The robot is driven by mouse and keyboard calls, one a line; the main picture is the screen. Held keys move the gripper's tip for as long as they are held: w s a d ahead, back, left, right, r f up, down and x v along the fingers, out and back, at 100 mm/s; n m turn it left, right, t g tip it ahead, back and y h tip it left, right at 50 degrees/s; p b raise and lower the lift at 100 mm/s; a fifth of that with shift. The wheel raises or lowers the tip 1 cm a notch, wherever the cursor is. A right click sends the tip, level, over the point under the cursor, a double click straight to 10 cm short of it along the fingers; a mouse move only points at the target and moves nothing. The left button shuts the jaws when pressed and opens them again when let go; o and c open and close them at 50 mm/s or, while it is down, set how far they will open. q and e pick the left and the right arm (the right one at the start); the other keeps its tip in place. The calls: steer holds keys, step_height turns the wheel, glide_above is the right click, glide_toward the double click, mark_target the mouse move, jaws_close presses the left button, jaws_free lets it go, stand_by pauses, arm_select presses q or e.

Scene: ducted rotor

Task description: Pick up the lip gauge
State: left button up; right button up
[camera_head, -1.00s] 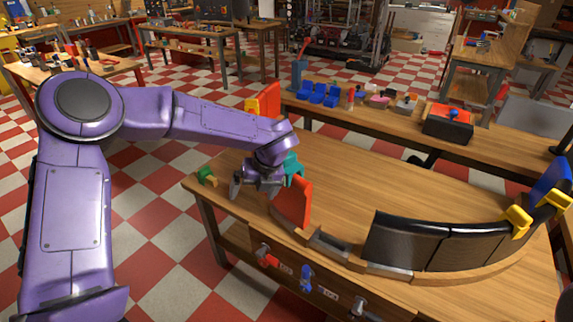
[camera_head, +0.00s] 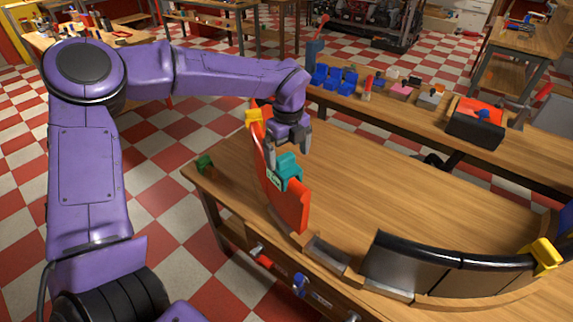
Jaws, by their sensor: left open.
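A teal clip-like piece (camera_head: 289,168), which I take to be the lip gauge, sits on the upper edge of an upright red curved panel (camera_head: 290,205) at the left part of the wooden table. A small light label shows on its left side. My left gripper (camera_head: 288,150) points down just above the teal piece, with its fingers apart. One finger is to the left and one to the right. I cannot tell whether they touch the piece. My right gripper is out of view.
Black curved panels (camera_head: 425,262) with a yellow clamp (camera_head: 545,255) stand at the table's front right. A yellow clamp (camera_head: 254,117) tops the red panel's far end. A green block (camera_head: 204,163) lies at the left corner. The tabletop (camera_head: 400,195) behind the panels is clear.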

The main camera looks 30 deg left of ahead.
arm_select(q)
steer(key=f+p, duration=0.1)
steer(key=f, duration=0.1)
steer(key=a+f+p, duration=0.1)
steer(key=f, duration=0.2)
steer(key=shift+a+f, duration=0.15)
steer(key=shift+f, duration=0.35)
steer(key=c, duration=1.1)
step_height(320, 180, up, 8)
steer(key=shift+f+b, duration=0.15)
steer(key=shift+b, duration=0.85)
step_height(320, 180, up, 3)
steer(key=shift+r, duration=0.2)
step_height(320, 180, up, 4)
steer(key=p, duration=0.3)
glide_above(284, 168)
steer(key=w+a, duration=0.1)
steer(key=shift+w, duration=0.2)
